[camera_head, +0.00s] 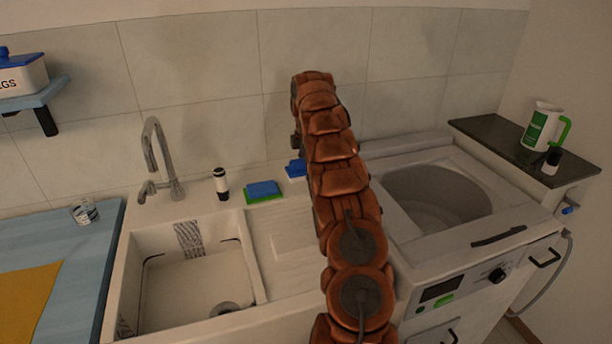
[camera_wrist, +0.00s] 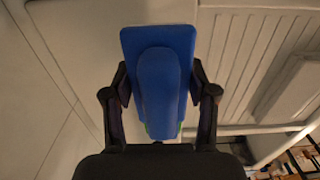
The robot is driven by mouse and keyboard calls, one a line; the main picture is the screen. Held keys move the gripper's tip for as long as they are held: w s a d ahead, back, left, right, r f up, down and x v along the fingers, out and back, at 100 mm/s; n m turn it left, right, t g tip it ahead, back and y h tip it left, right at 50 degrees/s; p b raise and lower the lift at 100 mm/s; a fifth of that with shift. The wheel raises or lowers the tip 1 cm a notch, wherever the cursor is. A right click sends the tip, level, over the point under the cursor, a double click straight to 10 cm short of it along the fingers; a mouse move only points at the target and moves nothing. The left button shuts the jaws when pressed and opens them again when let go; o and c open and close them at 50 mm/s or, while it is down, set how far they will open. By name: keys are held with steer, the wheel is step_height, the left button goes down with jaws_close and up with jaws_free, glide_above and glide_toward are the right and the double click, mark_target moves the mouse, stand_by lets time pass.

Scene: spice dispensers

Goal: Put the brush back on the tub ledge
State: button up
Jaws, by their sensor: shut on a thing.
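The blue brush (camera_wrist: 160,80) is between the two dark fingers of my gripper (camera_wrist: 160,100) in the wrist view, which are shut on its sides. A bit of green shows at its lower edge. In the head view a small blue part of the brush (camera_head: 296,168) shows left of my arm, above the back of the white sink unit; my gripper is mostly hidden there. The washing machine's open round tub (camera_head: 436,196) is to the right of my arm. Its pale back ledge (camera_head: 405,145) runs along the wall and looks bare where it shows.

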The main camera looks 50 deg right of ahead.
steer(key=shift+f, duration=0.1)
steer(key=shift+f+p, duration=0.7)
steer(key=shift+f, duration=0.95)
steer(key=shift+f, duration=0.15)
steer(key=o, duration=1.2)
